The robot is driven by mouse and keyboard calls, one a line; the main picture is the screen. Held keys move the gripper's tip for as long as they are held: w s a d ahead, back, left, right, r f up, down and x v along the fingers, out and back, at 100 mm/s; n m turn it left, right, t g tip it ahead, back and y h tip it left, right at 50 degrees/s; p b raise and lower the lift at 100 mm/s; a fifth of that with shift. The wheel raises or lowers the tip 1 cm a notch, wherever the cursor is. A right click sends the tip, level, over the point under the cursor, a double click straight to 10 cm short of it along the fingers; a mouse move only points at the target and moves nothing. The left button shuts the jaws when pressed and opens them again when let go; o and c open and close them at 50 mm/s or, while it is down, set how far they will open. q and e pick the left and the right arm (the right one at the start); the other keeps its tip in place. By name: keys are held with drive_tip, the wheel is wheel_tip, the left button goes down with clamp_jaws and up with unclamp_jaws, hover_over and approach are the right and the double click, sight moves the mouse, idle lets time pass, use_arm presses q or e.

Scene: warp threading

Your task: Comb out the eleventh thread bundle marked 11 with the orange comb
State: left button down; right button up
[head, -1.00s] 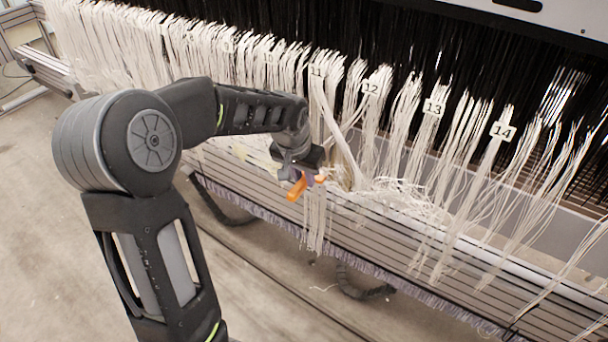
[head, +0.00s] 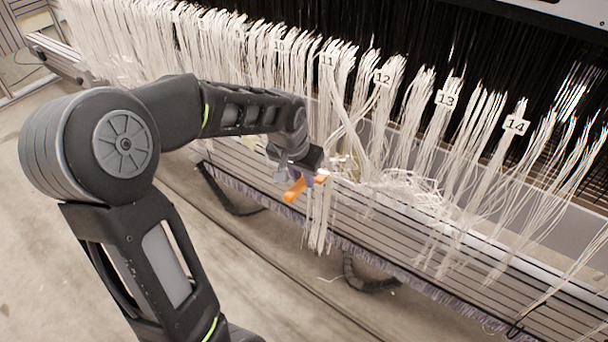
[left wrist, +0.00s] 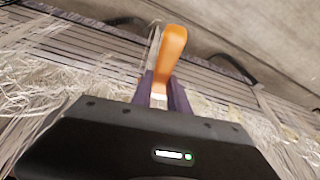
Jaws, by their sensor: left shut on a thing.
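The eleventh bundle (head: 327,95) of white threads hangs below its tag marked 11 (head: 328,60). My left gripper (head: 308,178) is shut on the orange comb (head: 293,191) at the lower part of this bundle. In the left wrist view the comb's orange handle (left wrist: 171,50) sticks out between the purple fingers (left wrist: 162,90). The comb's teeth are hidden there, so I cannot tell how deep they sit in the threads. Loose thread ends hang below the gripper in the head view. My right gripper is not in view.
Bundles marked 12 (head: 383,77), 13 (head: 446,98) and 14 (head: 516,124) hang to the right. A tangled heap of white threads (head: 405,185) lies on the slatted ledge (head: 400,239) beside the gripper. Black threads fill the back. Open floor (head: 215,285) lies in front.

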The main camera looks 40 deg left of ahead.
sight(288, 192)
use_arm(q)
drive_tip(key=shift+s+d, duration=0.1)
drive_tip(key=shift+s, duration=2.9)
drive_tip(key=shift+r, duration=0.1)
